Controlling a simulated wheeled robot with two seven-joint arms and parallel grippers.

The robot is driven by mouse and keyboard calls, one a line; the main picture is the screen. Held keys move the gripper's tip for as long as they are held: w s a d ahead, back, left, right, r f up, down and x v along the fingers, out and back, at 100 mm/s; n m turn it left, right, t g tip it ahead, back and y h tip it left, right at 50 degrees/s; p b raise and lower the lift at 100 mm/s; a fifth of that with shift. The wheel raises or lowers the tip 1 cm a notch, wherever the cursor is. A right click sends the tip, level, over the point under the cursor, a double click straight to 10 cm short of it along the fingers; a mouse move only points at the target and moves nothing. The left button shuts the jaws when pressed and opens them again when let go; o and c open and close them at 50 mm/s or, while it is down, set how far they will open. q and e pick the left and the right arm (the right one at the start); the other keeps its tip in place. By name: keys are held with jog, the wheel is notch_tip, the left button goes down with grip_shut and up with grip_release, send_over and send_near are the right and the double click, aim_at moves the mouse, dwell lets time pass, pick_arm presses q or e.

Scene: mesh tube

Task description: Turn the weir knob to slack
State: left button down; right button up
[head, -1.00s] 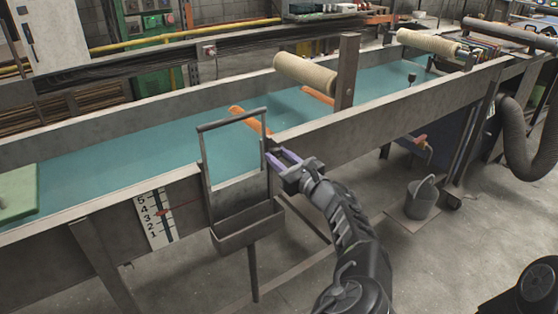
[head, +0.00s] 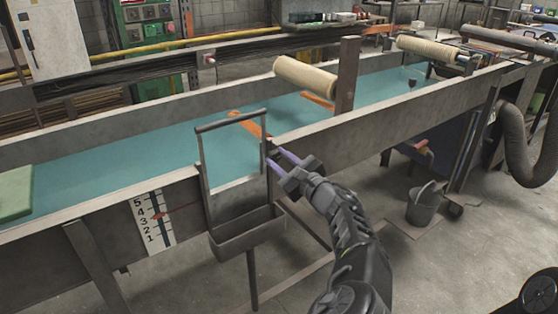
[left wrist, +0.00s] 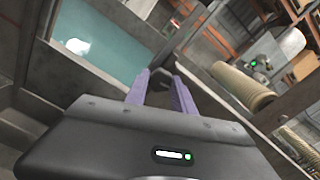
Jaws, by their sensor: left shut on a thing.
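The weir frame (head: 202,163), a grey metal gate with a top bar, stands at the near wall of the water channel (head: 120,150). My left gripper (head: 277,158), with purple fingers, is at the frame's right post. In the left wrist view its fingers (left wrist: 160,90) are closed around a small dark part, probably the weir knob (left wrist: 160,80). The fingers hide most of that part, so its setting cannot be read. A white scale (head: 152,222) numbered 1 to 5, with a red pointer (head: 178,211), is left of the frame. My right gripper is not in view.
A metal trough (head: 248,235) hangs below the frame. A beige roller (head: 305,76) and upright post (head: 346,75) stand beyond my gripper. A grey bucket (head: 424,203) stands on the floor to the right. Open floor lies in front.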

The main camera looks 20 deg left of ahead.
pick_arm(q)
jog(key=c, duration=1.1)
grip_release()
jog(key=shift+o, duration=0.2)
